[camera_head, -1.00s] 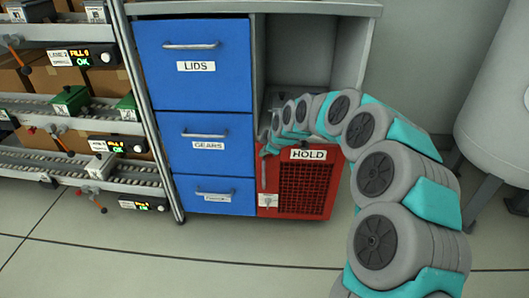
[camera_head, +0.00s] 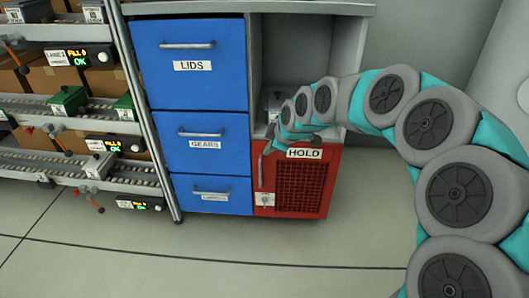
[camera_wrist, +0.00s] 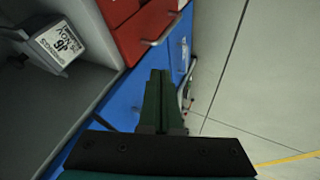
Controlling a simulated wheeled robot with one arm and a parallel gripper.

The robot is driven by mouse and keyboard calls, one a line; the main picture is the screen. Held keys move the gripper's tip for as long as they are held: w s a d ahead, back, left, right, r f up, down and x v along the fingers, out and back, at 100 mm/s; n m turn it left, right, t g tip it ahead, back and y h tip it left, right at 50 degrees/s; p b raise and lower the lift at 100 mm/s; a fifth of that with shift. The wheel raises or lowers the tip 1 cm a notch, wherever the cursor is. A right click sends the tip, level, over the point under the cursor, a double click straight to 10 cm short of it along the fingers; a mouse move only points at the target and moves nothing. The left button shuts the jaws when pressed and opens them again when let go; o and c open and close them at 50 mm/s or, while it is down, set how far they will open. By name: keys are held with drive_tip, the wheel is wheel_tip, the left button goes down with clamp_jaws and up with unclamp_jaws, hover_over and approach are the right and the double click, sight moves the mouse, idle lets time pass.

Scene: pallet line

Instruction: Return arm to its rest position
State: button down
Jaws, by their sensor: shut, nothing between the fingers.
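My gripper (camera_head: 268,148) is shut and empty at the end of my bent arm, in front of the cabinet, just above the red HOLD door (camera_head: 300,185) and beside the blue drawers. In the wrist view its dark green fingers (camera_wrist: 160,85) are together with nothing between them. The red door (camera_wrist: 140,30) with its handle lies beyond the fingertips there, looking closed in the head view. My arm hides part of the open compartment above the door.
A grey box with a label (camera_wrist: 58,45) sits in the open compartment (camera_head: 295,50). Blue drawers (camera_head: 190,65) are shut. Roller lanes (camera_head: 70,165) with boxes stand at the left. A pale rounded tank (camera_head: 512,95) stands at the right edge. The floor (camera_head: 250,255) in front is clear.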

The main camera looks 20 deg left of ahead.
drive_tip(key=s+d+r+m+g+h+p, duration=0.25)
drive_tip(key=s+d+m, duration=0.45)
drive_tip(key=s+d, duration=0.75)
drive_tip(key=s+d+r+m+g+h+p, duration=0.2)
drive_tip(key=s+d+r+m+h+p, duration=0.3)
drive_tip(key=s+d, duration=0.95)
drive_tip(key=s+d+m+g+y, duration=0.1)
drive_tip(key=s+d+m, duration=0.1)
drive_tip(key=s, duration=0.4)
drive_tip(key=s+d+f+m+g, duration=0.1)
drive_tip(key=s+d+m, duration=0.2)
drive_tip(key=s+m, duration=0.2)
drive_tip(key=shift+s+y+b, duration=0.35)
drive_tip(key=shift+s+b, duration=0.05)
drive_tip(key=shift+s, duration=0.3)
